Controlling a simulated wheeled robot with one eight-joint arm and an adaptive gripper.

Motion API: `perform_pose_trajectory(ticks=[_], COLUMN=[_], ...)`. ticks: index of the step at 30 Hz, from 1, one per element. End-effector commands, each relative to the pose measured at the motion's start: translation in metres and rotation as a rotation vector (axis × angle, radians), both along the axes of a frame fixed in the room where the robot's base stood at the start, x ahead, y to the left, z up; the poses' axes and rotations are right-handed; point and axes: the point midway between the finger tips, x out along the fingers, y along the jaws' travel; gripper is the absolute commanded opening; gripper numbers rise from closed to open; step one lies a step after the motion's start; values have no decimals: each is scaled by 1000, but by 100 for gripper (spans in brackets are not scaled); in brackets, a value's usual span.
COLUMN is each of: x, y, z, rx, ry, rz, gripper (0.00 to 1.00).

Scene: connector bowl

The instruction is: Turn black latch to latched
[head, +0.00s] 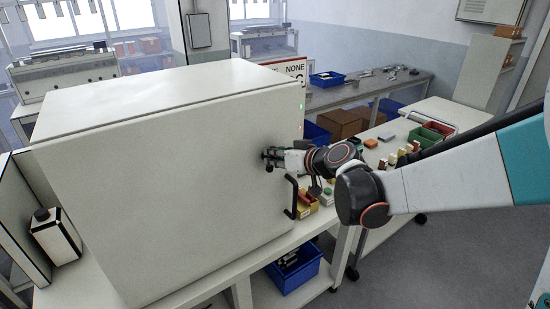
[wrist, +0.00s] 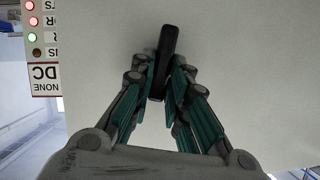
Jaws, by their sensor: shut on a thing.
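The black latch (wrist: 167,50) is a long dark bar on the pale face of the cabinet (head: 165,180). In the wrist view it stands nearly upright, its top leaning a little right. My gripper (wrist: 160,88) has its two teal-padded fingers closed around the lower part of the latch. In the head view my gripper (head: 275,157) reaches from the right to the right part of the cabinet front. The fingers there hide most of the latch.
A black handle (head: 291,197) sticks out from the cabinet's right edge, just below my gripper. Yellow bins (head: 306,207) stand beside the cabinet. A blue bin (head: 294,270) sits on the lower shelf. Grey floor (head: 430,260) is open at the right.

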Motion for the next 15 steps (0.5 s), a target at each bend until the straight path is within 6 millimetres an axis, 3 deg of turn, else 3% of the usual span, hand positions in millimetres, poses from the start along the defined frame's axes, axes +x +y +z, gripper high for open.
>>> perform_pose_trajectory(ticks=[15], x=[5], y=[-7], z=[-7], rx=[402], ry=[273], rz=[1], gripper=[0])
